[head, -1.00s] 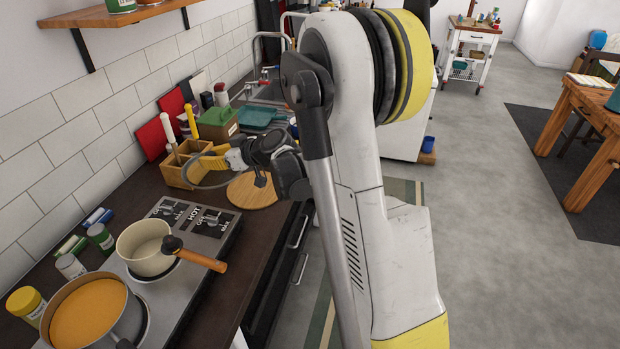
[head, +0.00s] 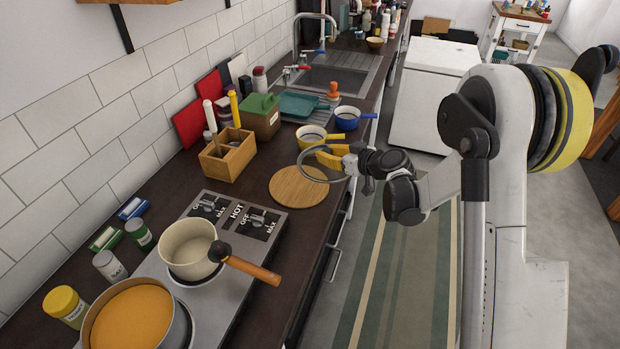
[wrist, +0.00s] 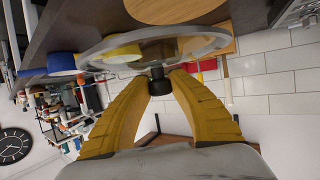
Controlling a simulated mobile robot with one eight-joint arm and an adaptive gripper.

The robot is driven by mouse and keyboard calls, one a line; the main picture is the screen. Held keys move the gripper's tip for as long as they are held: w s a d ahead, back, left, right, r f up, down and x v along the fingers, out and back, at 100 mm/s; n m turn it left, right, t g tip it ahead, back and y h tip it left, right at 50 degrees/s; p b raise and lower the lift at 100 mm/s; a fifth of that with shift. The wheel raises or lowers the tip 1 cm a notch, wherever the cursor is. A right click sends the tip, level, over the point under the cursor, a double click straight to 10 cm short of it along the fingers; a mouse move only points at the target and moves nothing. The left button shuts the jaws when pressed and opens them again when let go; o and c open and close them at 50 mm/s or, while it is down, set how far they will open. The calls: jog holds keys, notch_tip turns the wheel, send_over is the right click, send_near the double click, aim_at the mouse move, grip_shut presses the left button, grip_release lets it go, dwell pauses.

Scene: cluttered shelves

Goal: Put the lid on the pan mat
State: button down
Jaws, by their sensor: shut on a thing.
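The pan mat is a round wooden board (head: 290,190) lying flat on the dark counter beyond the stove. It shows at the top of the wrist view (wrist: 172,9). The lid is clear with a grey rim (head: 304,173) and a dark knob. My gripper (head: 325,156) has its yellow fingers shut on the knob. In the head view the lid is tilted steeply and overlaps the mat's upper right edge. It is held above the counter, by how much I cannot tell. In the wrist view the lid (wrist: 205,45) spreads beyond my fingertips (wrist: 158,78).
A cream pot (head: 187,245) and an orange-filled pan (head: 135,320) stand on the stove (head: 225,290). A wooden utensil box (head: 228,160) stands left of the mat. Yellow (head: 310,136) and blue (head: 348,118) pans stand behind. Floor is open right of the counter.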

aim_at(324, 180)
jog(key=a+f, duration=0.1)
jog(key=a, duration=0.2)
jog(key=a+f+b, duration=0.1)
jog(key=a+f, duration=0.1)
jog(key=w+a+f+b, duration=0.1)
jog(key=a+f, duration=0.1)
jog(key=a, duration=0.1)
jog(key=shift+a+f, duration=0.2)
jog(key=shift+a, duration=0.15)
jog(key=shift+f+b, duration=0.95)
jog(key=shift+f, duration=0.9)
jog(key=shift+f, duration=0.1)
jog(key=shift+f, duration=0.15)
jog(key=c, duration=1.3)
grip_release()
jog(key=shift+d, duration=0.1)
jog(key=shift+d+r, duration=0.1)
jog(key=shift+r, duration=0.3)
jog(key=p+v, duration=0.2)
jog(key=v, duration=1)
jog(key=shift+p, duration=0.35)
